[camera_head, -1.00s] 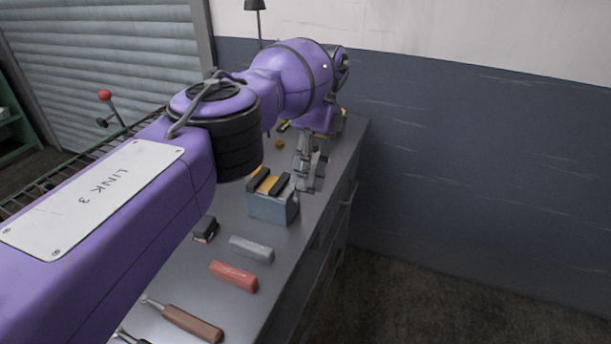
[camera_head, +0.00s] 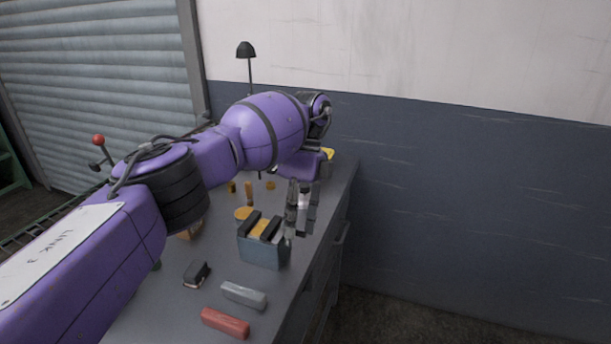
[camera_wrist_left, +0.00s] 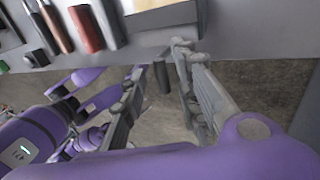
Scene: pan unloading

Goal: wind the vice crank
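The vice (camera_head: 262,251) is a blue-grey block with two dark jaws and a yellowish piece between them. It stands on the bench near its right edge and shows partly at the top of the left wrist view (camera_wrist_left: 165,22). My left gripper (camera_head: 301,208) is just behind and right of the vice. In the left wrist view its fingers (camera_wrist_left: 158,64) are spread apart. A short dark grey cylinder (camera_wrist_left: 162,79), perhaps the crank handle, shows between them; I cannot tell whether they touch it. The rest of the crank is not clear. My right gripper is not in view.
On the bench (camera_head: 185,318) lie a grey bar (camera_head: 244,295), a red bar (camera_head: 225,323) and a small dark block (camera_head: 197,274). Several small yellowish pieces lie behind the vice. A lamp (camera_head: 246,50) stands at the back. Floor is open to the right.

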